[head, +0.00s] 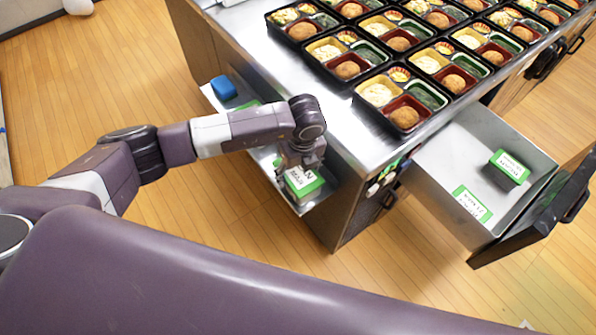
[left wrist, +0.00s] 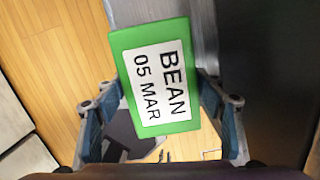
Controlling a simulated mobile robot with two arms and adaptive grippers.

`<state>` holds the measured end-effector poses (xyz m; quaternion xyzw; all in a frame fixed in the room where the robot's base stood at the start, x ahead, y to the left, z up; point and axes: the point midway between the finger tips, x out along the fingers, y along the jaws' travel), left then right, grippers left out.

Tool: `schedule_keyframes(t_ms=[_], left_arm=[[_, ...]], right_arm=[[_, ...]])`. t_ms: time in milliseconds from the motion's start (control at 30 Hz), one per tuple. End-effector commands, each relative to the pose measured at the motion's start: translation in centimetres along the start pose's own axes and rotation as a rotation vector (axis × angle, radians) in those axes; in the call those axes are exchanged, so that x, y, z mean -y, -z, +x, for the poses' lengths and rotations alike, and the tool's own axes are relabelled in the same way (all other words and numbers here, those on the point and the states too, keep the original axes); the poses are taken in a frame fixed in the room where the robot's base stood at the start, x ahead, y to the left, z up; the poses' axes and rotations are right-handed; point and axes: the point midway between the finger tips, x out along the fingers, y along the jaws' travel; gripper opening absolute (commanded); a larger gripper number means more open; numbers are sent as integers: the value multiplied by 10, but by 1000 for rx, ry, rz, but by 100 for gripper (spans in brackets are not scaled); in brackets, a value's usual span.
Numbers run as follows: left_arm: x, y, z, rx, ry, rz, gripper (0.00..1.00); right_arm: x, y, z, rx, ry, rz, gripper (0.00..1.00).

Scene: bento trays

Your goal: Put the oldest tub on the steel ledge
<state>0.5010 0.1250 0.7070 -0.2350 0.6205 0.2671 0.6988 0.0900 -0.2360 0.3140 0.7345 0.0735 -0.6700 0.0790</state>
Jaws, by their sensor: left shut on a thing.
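My left gripper (head: 301,165) is shut on a tub (head: 303,188) with a green lid, over the near end of the steel ledge (head: 314,199) on the counter's left side. In the left wrist view the tub (left wrist: 155,80) has a white label reading "BEAN 05 MAR", between the two fingers. I cannot tell whether it touches the ledge. Two green-lidded tubs are in the open drawer at right, one further back (head: 509,166) and one nearer (head: 472,204). Their labels are too small to read surely. My right gripper is out of view.
A blue object (head: 223,88) lies at the ledge's far end, with a green-topped thing (head: 248,104) beside it, partly hidden by my arm. Several bento trays (head: 357,91) fill the steel counter (head: 300,80). The open drawer (head: 437,190) juts out at right.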

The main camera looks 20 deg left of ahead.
Motion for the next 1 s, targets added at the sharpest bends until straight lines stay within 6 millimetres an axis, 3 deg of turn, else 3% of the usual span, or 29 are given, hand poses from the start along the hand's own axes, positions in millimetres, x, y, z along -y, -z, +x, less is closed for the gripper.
schedule_keyframes(t_ms=[67,100,167,567,1000], left_arm=[[0,0,3,1,1,0,29],[0,0,2,0,0,0,66],[0,0,2,0,0,0,72],[0,-1,-6,1,1,0,72],[1,-1,-94,2,4,1,72]], right_arm=[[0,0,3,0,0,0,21],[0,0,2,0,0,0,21],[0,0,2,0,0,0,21],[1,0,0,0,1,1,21],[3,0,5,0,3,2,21]])
